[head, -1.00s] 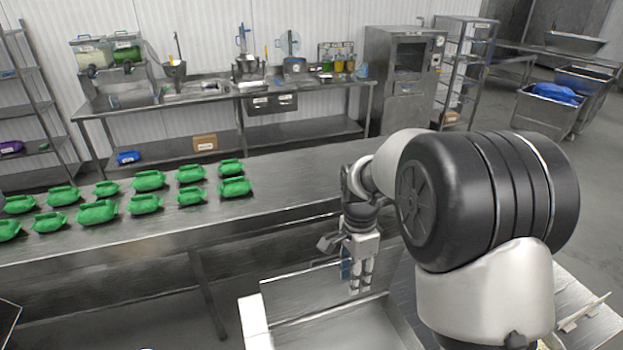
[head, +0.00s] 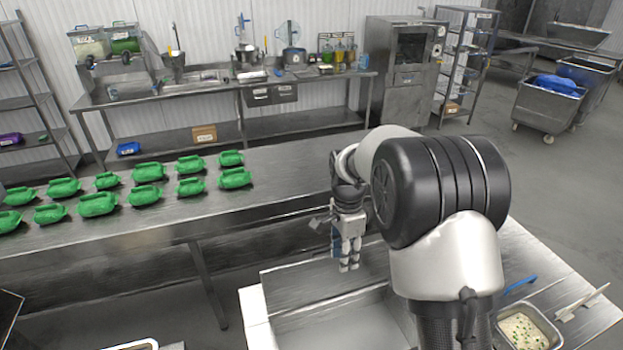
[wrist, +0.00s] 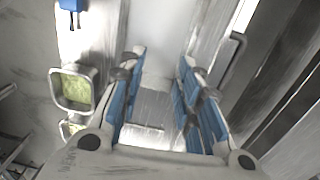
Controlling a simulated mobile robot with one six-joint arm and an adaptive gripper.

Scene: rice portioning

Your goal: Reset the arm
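My gripper (head: 348,268) hangs pointing down in the head view, above the back part of an open steel bin (head: 345,325). In the wrist view my gripper (wrist: 160,65) shows two blue-padded fingers set well apart, with nothing between them. The space beneath shows bare pale metal. My arm's large black joint hides part of the right side of the bin in the head view.
Green packs (head: 147,196) lie in rows on the steel table (head: 290,175) behind. A rice tray (head: 527,330) stands at the lower right, near a blue-handled tool (head: 518,284) and a pale utensil (head: 582,303). Open floor lies at the right.

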